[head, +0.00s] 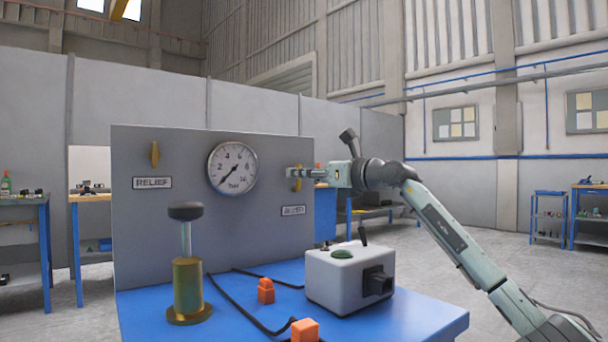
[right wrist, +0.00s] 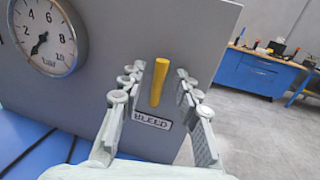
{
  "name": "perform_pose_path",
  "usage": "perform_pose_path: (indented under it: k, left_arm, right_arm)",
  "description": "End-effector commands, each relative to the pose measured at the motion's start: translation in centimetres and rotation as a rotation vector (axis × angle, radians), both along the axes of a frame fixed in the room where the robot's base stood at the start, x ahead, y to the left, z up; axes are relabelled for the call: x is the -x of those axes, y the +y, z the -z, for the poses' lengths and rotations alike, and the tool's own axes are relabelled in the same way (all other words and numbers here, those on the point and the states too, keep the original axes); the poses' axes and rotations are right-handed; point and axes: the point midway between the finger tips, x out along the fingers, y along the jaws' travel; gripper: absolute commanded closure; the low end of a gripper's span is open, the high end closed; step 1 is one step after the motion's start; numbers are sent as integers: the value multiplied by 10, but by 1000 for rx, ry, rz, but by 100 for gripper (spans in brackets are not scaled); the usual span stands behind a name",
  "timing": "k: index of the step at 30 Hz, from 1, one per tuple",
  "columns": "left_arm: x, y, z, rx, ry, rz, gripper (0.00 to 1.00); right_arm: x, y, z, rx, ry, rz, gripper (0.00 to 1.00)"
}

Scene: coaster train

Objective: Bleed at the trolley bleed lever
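The yellow bleed lever (right wrist: 158,82) stands near upright on the grey panel (head: 150,220), above the BLEED label (right wrist: 152,120). In the head view the lever (head: 298,184) is partly covered by my right gripper (head: 296,173). In the right wrist view my right gripper (right wrist: 158,95) is open, with one finger on each side of the lever and visible gaps between. The round gauge (head: 232,167) has its needle pointing down-left, at the low end. My left gripper is not in view.
A yellow relief lever (head: 154,154) is upright at the panel's left. A brass pump (head: 187,285), a white box (head: 345,275) with a green button, orange blocks (head: 266,291) and black hoses occupy the blue trolley top (head: 420,315). Workbenches (head: 22,200) stand behind.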

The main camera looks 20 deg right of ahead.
Motion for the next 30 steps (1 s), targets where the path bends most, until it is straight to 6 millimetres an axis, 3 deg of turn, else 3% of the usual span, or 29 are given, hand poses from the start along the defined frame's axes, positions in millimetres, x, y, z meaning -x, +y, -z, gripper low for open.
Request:
perform_pose_path:
  k: [8,22,30]
  left_arm:
    - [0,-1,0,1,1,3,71]
    - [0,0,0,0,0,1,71]
    - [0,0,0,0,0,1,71]
  right_arm:
    - [5,-3,0,1,0,1,68]
    - [84,-43,1,3,1,3,68]
    - [106,-54,0,1,0,0,68]
